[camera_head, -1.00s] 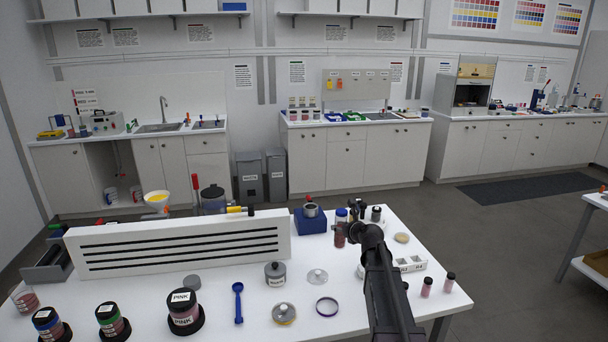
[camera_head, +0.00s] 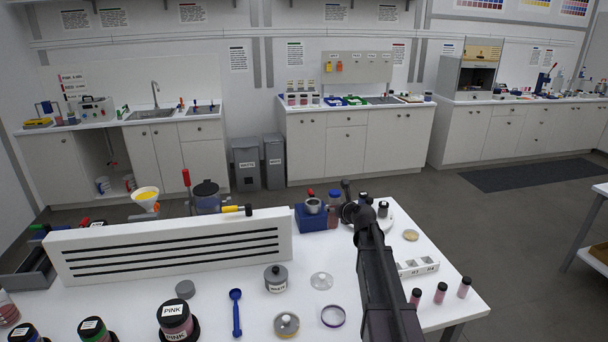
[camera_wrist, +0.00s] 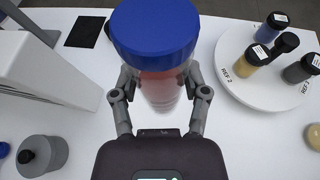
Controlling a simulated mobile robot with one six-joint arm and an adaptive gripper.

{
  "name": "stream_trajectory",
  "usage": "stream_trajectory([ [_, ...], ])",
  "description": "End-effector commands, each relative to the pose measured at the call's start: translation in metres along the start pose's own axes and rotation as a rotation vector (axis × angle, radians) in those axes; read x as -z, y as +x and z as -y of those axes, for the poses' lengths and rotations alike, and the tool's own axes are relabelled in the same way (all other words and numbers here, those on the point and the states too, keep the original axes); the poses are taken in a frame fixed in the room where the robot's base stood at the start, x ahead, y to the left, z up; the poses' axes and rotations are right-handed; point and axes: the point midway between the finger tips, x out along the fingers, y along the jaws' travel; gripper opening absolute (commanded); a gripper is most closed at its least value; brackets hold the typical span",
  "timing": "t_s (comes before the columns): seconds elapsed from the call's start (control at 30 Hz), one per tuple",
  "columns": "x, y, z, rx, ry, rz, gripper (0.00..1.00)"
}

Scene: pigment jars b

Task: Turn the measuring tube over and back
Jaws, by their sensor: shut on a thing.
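The measuring tube is a clear cylinder with a blue cap (camera_wrist: 155,32) and pinkish-red contents. In the wrist view my gripper (camera_wrist: 161,85) is shut around the tube's body (camera_wrist: 160,88), with the cap towards the camera. In the head view the tube (camera_head: 334,212) is upright, cap on top, just right of a blue block (camera_head: 311,218). My gripper (camera_head: 341,212) also shows there, at the tube's right side. The tube's lower end is hard to see, so I cannot tell whether it touches the table.
A white turntable (camera_wrist: 250,85) with several jars stands right of the tube. A long white slotted panel (camera_head: 175,250) stands at left. A grey lidded jar (camera_head: 276,279), a blue spoon (camera_head: 236,312) and pink jars lie along the front. A small white holder (camera_head: 417,268) is at right.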

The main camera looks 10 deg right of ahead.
Motion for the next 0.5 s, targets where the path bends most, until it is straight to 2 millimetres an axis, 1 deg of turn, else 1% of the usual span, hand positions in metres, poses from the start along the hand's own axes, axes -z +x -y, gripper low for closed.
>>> stream_trajectory([
  [0.3, 0.002, -0.004, 0.013, 0.014, 0.006, 0.000, 0.02],
  [0.5, -0.003, -0.006, 0.013, 0.008, 0.004, -0.001, 0.02],
])
